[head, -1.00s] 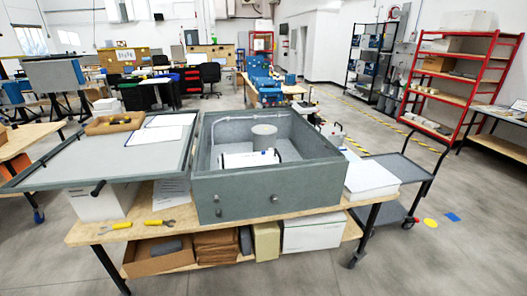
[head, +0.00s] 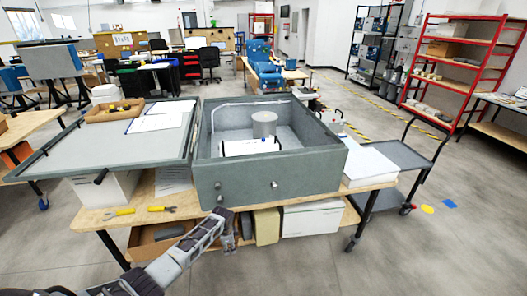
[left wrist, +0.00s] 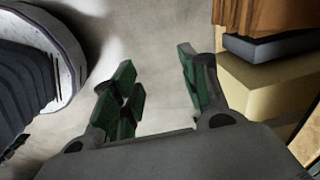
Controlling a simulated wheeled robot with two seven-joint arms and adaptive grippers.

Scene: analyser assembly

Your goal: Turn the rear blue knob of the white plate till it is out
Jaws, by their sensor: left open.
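A white plate (head: 250,147) with dark handles lies inside the open grey analyser box (head: 268,178). A grey cylinder (head: 264,124) stands behind it. The plate's blue knobs are too small to make out. My left gripper (head: 229,240) hangs in front of the box, below its front edge and apart from the plate. In the left wrist view, its green-padded fingers (left wrist: 157,62) are spread with nothing between them. My right gripper does not show.
Yellow-handled tools (head: 118,213) lie on the wooden table's front edge.

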